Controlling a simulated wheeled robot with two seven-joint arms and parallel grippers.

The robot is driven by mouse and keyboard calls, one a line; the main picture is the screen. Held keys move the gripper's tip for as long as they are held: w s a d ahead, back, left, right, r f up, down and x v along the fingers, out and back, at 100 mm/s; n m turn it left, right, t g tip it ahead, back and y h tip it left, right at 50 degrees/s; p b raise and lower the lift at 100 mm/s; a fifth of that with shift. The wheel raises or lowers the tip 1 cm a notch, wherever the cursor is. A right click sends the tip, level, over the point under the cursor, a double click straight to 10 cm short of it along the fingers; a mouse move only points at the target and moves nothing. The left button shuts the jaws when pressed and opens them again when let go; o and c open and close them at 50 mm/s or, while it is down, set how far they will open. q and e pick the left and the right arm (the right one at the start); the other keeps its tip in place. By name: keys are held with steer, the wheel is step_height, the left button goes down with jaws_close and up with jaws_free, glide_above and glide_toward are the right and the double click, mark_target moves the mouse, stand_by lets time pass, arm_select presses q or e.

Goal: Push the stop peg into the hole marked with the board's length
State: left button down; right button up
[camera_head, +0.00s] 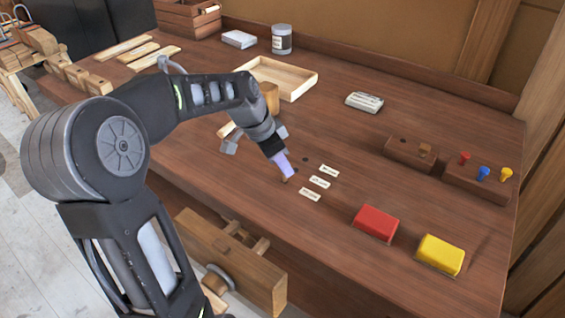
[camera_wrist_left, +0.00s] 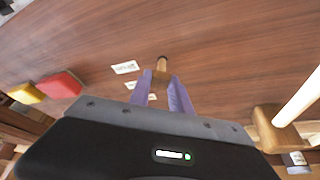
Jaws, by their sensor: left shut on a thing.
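My left gripper (camera_head: 285,170) is shut on the small wooden stop peg (camera_head: 285,179), which points down close over the bench near the labels. In the left wrist view the peg (camera_wrist_left: 162,64) sticks out between the purple fingers (camera_wrist_left: 163,92). Three white labels, a far one (camera_head: 329,171), a middle one (camera_head: 320,182) and a near one (camera_head: 310,194), lie in a row just right of the peg. Their writing is too small to read. A dark hole (camera_head: 305,160) shows left of the far label. I cannot tell whether the peg tip is in a hole. My right gripper is not in view.
A red block (camera_head: 376,224) and a yellow block (camera_head: 441,255) lie to the right. Behind them are a wooden block (camera_head: 410,153) and a rack with coloured pegs (camera_head: 478,184). A shallow tray (camera_head: 290,77) stands behind my arm.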

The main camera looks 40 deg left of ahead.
arm_select(q)
steer(key=shift+f+b, duration=0.65)
steer(key=shift+f, duration=0.1)
steer(key=c, duration=1.1)
jaws_free()
steer(key=shift+r, duration=0.1)
step_height(320, 180, up, 8)
steer(key=p, duration=0.5)
